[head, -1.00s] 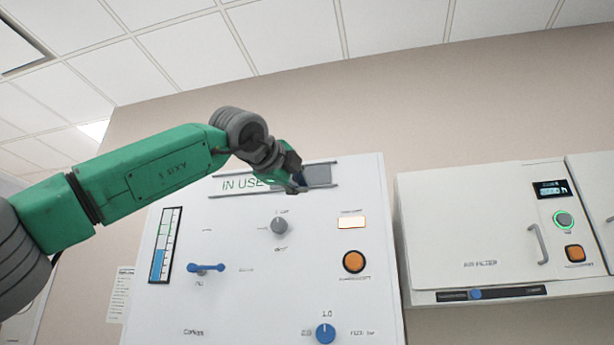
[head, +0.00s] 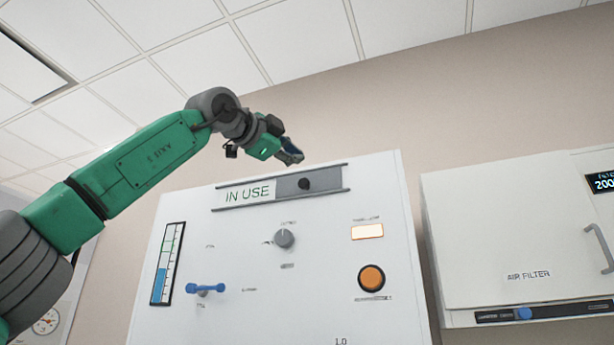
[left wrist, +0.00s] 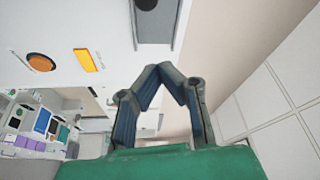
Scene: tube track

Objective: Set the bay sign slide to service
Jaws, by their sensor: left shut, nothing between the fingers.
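The bay sign slide (head: 290,187) runs along the top of the white panel. Its window reads IN USE in green at the left, and a grey plate with a dark round knob (head: 305,184) covers the right part. My left gripper (head: 294,157) is just above the slide's upper rail in the head view, apart from the knob. In the left wrist view its fingertips (left wrist: 160,68) meet with nothing between them. The knob also shows in the left wrist view (left wrist: 146,4), at the top edge. My right gripper is not in view.
The white panel (head: 240,255) carries a grey knob (head: 285,239), a lit rectangle (head: 367,232), an orange button (head: 371,277), a blue handle (head: 206,288) and a blue level gauge (head: 167,264). A white air filter cabinet (head: 510,235) stands to the right. Free room lies above the panel.

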